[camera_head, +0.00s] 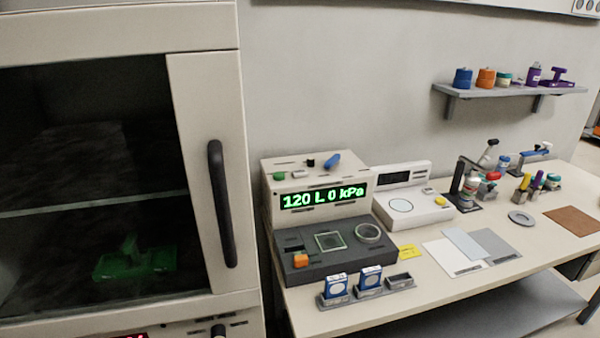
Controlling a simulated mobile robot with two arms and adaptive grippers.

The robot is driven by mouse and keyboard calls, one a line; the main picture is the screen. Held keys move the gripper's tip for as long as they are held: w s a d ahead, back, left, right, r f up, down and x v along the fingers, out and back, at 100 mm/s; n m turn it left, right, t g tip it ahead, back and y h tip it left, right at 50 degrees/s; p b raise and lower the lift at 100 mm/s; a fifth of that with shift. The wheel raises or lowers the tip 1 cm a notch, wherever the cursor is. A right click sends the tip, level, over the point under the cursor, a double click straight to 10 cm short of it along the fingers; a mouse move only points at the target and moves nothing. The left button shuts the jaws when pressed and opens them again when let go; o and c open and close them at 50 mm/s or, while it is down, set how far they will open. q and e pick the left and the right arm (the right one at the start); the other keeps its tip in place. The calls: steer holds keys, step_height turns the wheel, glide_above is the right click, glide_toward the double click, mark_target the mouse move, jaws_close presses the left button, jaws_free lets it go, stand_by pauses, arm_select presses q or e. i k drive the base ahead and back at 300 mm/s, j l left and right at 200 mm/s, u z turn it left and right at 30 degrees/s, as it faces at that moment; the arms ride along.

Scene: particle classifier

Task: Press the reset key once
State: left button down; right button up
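The classifier (321,218) stands at the left end of the bench, with a green display reading "120 L 0 kPa" (323,198). Its top bears a green key (279,176), a pale key (299,174), a small black part (311,163) and a blue lever (332,161). Any label naming the reset key is too small to read. Its dark front deck holds a square glass-like plate (330,241), a round ring (367,233) and an orange block (300,261). Neither of my grippers is in view.
A cabinet with a black handle (222,203) stands directly left of the bench. A rack (368,292) with blue-and-white boxes sits before the classifier. A white scale-like device (413,208) stands to its right. A wall shelf (510,90) hangs above the bench's right part.

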mark_target(299, 172)
steer(key=i+l, duration=0.15)
steer(key=l, duration=0.25)
steer(key=i+l, duration=0.15)
steer(key=l, duration=0.25)
steer(key=i+l+u, duration=0.1)
steer(key=l, duration=0.3)
steer(key=i+l, duration=0.15)
steer(key=l, duration=0.25)
steer(key=i+l+u, duration=0.1)
steer(key=l, duration=0.3)
steer(key=i+l, duration=0.15)
steer(key=l, duration=0.25)
steer(key=i+l, duration=0.1)
steer(key=l, duration=0.3)
steer(key=i+l+u, duration=0.1)
steer(key=l, duration=0.3)
